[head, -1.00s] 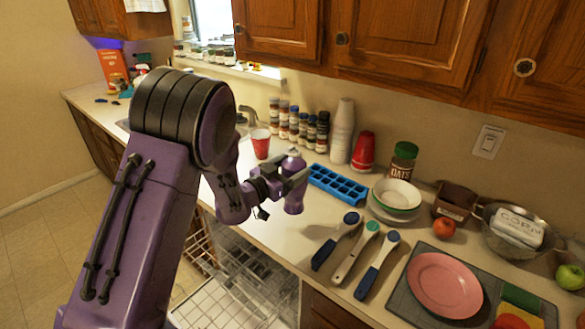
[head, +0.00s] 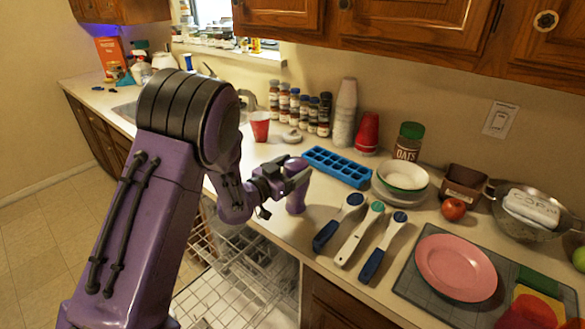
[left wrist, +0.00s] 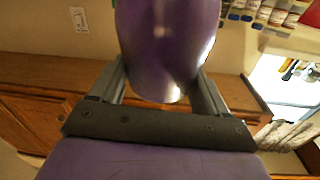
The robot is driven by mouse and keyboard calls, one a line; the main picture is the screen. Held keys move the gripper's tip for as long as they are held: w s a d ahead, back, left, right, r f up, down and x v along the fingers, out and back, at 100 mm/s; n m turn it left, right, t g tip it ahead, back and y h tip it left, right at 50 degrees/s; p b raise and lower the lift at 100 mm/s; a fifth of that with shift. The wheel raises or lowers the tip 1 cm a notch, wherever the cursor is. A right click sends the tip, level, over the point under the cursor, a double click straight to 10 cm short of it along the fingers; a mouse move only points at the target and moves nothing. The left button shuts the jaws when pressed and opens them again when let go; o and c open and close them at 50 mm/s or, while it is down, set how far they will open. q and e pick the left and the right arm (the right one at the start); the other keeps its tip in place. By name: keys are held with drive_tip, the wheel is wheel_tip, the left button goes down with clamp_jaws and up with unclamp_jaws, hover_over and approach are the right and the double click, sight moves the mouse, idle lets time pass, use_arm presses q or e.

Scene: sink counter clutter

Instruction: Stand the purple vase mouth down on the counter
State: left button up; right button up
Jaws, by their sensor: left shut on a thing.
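The purple vase (head: 297,192) is held by my left gripper (head: 284,182) at the counter's front edge, beside the open dishwasher racks. In the left wrist view the vase (left wrist: 165,45) fills the upper middle, between the two fingers of my left gripper (left wrist: 163,92), which is shut on it. That view is upside down, and the vase end nearest the picture's bottom looks smooth and rounded. I see no mouth opening, and I cannot tell whether its lower end touches the counter (head: 270,153). My right gripper is out of view.
A blue ice tray (head: 338,167), stacked bowls (head: 403,177) and brushes with blue or green ends (head: 358,237) lie to the right. A red cup (head: 260,126) and a pale round thing (head: 291,136) stand behind. An open dishwasher rack (head: 225,265) is below in front.

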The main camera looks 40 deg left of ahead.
use_arm(q)
drive_tip(key=shift+f+b, duration=0.4)
drive_tip(key=shift+b, duration=0.05)
idle(0.6)
drive_tip(key=o, duration=1.7)
drive_tip(key=shift+s+f, duration=0.1)
drive_tip(key=shift+s, duration=0.1)
drive_tip(key=s+b, duration=0.1)
drive_tip(key=s, duration=0.2)
drive_tip(key=s+a+b, duration=0.1)
drive_tip(key=s, duration=0.2)
drive_tip(key=s+b, duration=0.1)
drive_tip(key=s, duration=0.3)
drive_tip(key=shift+a+b, duration=0.25)
drive_tip(key=shift+b, duration=0.15)
